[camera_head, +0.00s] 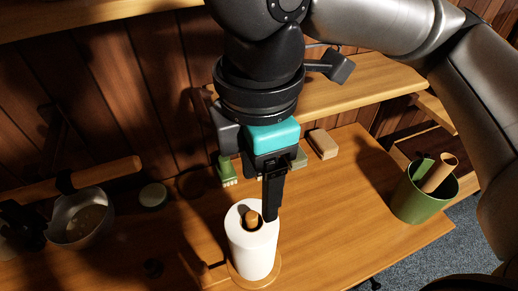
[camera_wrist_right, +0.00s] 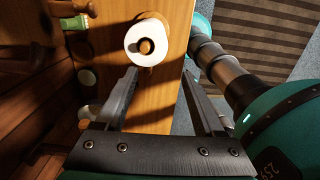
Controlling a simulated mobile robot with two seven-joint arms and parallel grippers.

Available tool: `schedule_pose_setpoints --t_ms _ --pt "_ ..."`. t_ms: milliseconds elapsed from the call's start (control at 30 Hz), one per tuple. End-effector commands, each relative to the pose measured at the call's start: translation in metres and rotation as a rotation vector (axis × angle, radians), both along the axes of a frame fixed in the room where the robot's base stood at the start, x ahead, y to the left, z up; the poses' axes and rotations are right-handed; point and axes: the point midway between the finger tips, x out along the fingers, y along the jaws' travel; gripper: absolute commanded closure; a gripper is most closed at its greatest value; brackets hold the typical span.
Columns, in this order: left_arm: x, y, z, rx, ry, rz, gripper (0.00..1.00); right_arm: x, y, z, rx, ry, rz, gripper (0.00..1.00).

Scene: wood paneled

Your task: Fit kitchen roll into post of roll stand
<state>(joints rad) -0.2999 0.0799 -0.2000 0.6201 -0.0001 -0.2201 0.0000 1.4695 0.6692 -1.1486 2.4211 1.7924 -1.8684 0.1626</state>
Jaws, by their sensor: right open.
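The white kitchen roll (camera_head: 252,249) stands upright on the round wooden base of the roll stand (camera_head: 234,277). The wooden post (camera_head: 251,217) shows inside the roll's core at the top; the roll is around it. The roll (camera_wrist_right: 134,40) and the post's end (camera_wrist_right: 147,46) also show in the right wrist view. My right gripper (camera_head: 271,214) is open, with its visible finger at the roll's upper right edge in the head view. In the wrist view its two fingers (camera_wrist_right: 160,73) are apart with nothing between them. I cannot see my left gripper clearly.
A green bin (camera_head: 414,204) with rolled items stands at the right of the table (camera_head: 345,225). The table right of the roll is clear.

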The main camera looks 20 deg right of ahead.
Motion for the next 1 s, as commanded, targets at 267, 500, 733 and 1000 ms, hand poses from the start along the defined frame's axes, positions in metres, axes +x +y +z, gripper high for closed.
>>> schedule_pose_setpoints --t_ms 267,500,733,1000 --pt "0.0 0.0 0.007 0.0 0.0 0.0 0.29 0.0 0.0 0.036 0.0 -0.001 0.0 0.3" --pt "0.0 0.0 0.007 0.0 0.0 0.0 0.29 0.0 0.0 0.039 0.0 0.001 0.001 0.3" --pt "0.0 0.0 0.007 0.0 0.0 0.0 0.29 0.0 0.0 0.038 0.0 0.001 0.0 0.3" --pt "0.003 0.0 0.007 0.0 -0.005 0.0 0.29 0.0 0.0 0.038 0.0 0.001 0.0 0.3"
